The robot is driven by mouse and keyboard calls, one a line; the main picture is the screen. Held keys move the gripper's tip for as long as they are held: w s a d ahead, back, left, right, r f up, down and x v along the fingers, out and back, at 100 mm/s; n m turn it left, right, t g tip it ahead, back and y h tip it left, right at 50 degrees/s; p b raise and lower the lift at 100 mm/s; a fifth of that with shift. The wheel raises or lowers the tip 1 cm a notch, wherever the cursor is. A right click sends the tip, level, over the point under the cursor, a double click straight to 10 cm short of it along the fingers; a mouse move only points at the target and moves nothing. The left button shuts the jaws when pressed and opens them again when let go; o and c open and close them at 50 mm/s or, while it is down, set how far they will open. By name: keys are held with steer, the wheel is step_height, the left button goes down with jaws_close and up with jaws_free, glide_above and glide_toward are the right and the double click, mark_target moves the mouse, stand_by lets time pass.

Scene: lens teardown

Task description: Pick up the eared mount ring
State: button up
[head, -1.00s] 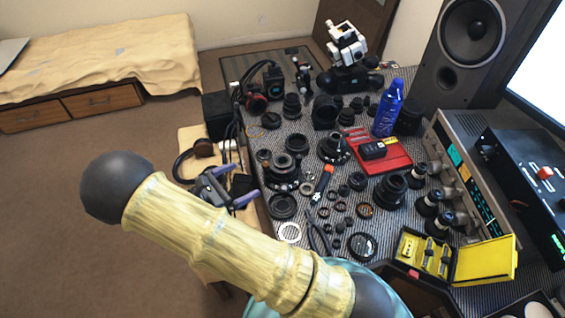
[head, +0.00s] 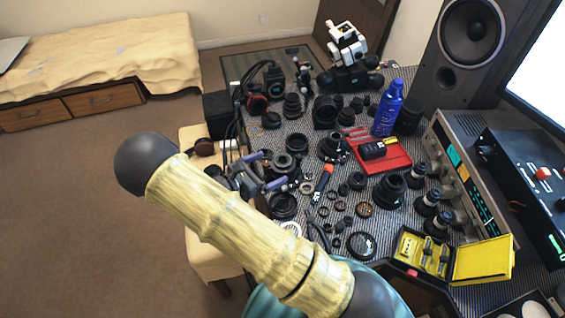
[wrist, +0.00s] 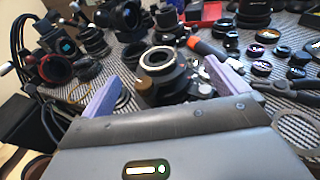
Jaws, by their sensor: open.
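A small pale grey ring (head: 307,187) lies on the mat beside an orange-handled tool; it looks most like the eared mount ring, but its ears are too small to make out. In the wrist view a small grey piece (wrist: 204,88) partly hidden by the right finger may be the same ring. My gripper (head: 268,171) is open and empty, its two purple fingers over the left edge of the table. In the wrist view the fingers of my gripper (wrist: 163,74) flank a dark lens part with a silver-rimmed opening (wrist: 158,58), which stands beyond them.
The orange-handled tool (head: 324,177) lies right of the gripper. Dark lens parts crowd the mat. A red tray (head: 396,160), blue bottle (head: 388,110) and open yellow case (head: 482,261) stand to the right.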

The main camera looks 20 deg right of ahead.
mark_target(275, 165)
steer(key=x, duration=0.5)
steer(key=shift+a+f+p, duration=0.1)
steer(key=shift+f+p, duration=0.05)
steer(key=shift+p, duration=0.2)
steer(key=c, duration=1.1)
